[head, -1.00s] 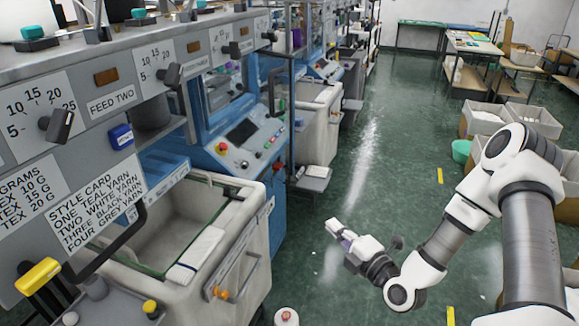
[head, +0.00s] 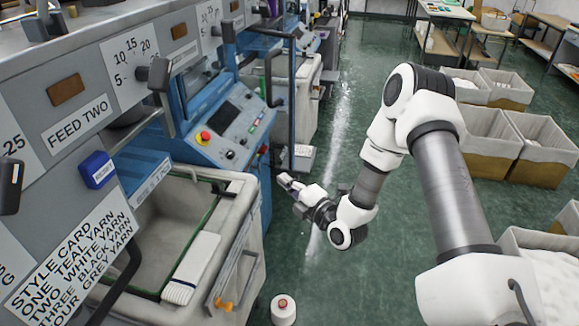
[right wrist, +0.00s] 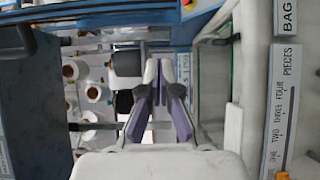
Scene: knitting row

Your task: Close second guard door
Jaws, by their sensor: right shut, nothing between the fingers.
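A guard door with a dark frame (head: 291,95) stands swung out into the aisle from the blue knitting machine (head: 222,118). I cannot tell from its label whether it is the second one. My right gripper (head: 287,180) is at the lower end of this frame, near the blue machine's front corner, and I cannot tell whether it touches. In the right wrist view its purple-padded fingers (right wrist: 157,66) come together at the tips, with nothing held between them. My left gripper is not in view.
A white cone (head: 283,308) is on the floor. The green aisle floor (head: 350,110) is open. Yarn cones (right wrist: 97,92) show in the wrist view.

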